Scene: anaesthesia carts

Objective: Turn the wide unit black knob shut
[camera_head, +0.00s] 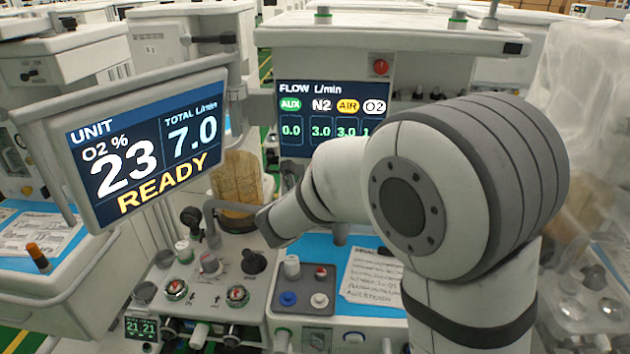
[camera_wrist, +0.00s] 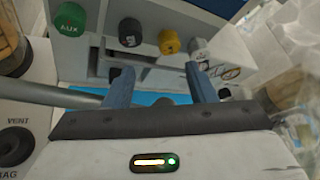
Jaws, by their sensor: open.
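The black knob (camera_wrist: 130,32) shows in the wrist view on the grey front panel, between the green AUX knob (camera_wrist: 70,20) and the yellow knob (camera_wrist: 169,41). A white knob (camera_wrist: 198,48) is at the right of the row. My gripper (camera_wrist: 159,83) is open and empty, its two blue-grey fingers apart. The black knob lies beyond the fingertips, above them in the picture, and nothing touches it. In the head view my arm hides most of the knob row. The flow display (camera_head: 333,116) reads N2 3.0 and AIR 3.0; the O2 value is partly covered.
The unit screen (camera_head: 145,148) reads READY, with total flow 7.0. A grey tube (camera_wrist: 50,95) lies left of my fingers. The VENT knob (camera_wrist: 14,146) is at lower left. A blue work surface (camera_head: 345,250) holds a paper sheet. Clear plastic (camera_head: 590,120) hangs at the right.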

